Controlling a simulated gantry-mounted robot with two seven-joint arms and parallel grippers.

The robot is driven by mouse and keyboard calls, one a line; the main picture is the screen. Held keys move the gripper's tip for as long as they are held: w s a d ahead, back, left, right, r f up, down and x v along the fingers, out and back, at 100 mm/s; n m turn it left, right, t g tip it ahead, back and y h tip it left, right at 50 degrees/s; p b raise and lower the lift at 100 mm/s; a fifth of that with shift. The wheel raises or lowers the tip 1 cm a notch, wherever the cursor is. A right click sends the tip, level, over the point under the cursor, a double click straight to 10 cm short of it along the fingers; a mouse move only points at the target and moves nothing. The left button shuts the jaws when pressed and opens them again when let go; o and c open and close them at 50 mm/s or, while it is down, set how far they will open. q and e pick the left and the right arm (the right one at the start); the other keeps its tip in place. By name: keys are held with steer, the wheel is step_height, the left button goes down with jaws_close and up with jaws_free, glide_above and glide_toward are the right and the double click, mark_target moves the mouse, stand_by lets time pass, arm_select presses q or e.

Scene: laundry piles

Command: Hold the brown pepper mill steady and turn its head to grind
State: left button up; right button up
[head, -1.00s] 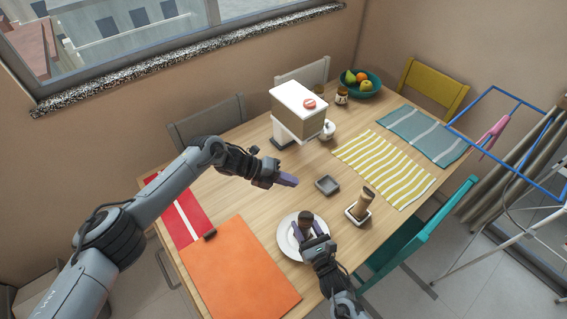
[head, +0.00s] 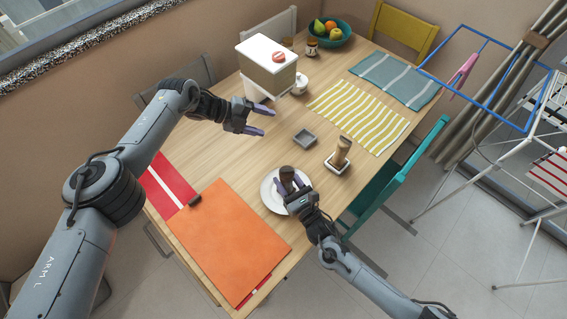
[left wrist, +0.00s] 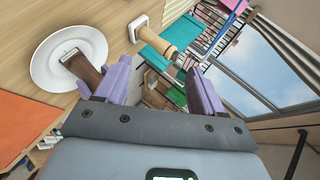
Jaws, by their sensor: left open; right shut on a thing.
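The brown pepper mill (head: 287,172) stands on a white plate (head: 268,200) near the table's front edge. My right gripper (head: 289,181) is shut on it, with a purple finger on each side. My left gripper (head: 262,120) is open and empty over the table, up and to the left of the mill and apart from it. The left wrist view shows its two spread purple fingers (left wrist: 160,68). There the plate (left wrist: 92,38) and a brown piece (left wrist: 84,68), apparently the mill, lie left of the fingers. One finger partly hides that brown piece.
A light wooden mill (head: 342,150) stands in a small white tray (head: 330,168) right of the plate. An orange mat (head: 225,240) is at left. A white-topped box (head: 268,70) and fruit bowl (head: 330,38) are farther back.

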arm_select(q)
steer(key=shift+o, duration=0.2)
steer(key=s+d+r+n+h, duration=0.1)
steer(key=d+r+n, duration=0.1)
steer(key=d+r, duration=0.2)
steer(key=d, duration=0.2)
steer(key=shift+s+d+n+h, duration=0.3)
steer(key=shift+d+n, duration=0.1)
steer(key=s+d+r+n+h, duration=0.2)
steer(key=s+d+n+h, duration=0.1)
steer(key=s+d+n, duration=0.15)
steer(key=s+a+f+n+t+h, duration=0.1)
steer(key=s+a+f+n+t, duration=0.1)
steer(key=s+a+n, duration=0.3)
steer(key=s+a+f+n+t+h, duration=0.1)
steer(key=a+f+n+t, duration=0.2)
steer(key=a, duration=0.3)
steer(key=n+y, duration=0.2)
glide_toward(287, 172)
steer(key=x, duration=1)
steer(key=shift+w+f, duration=0.3)
steer(key=shift+f, duration=0.1)
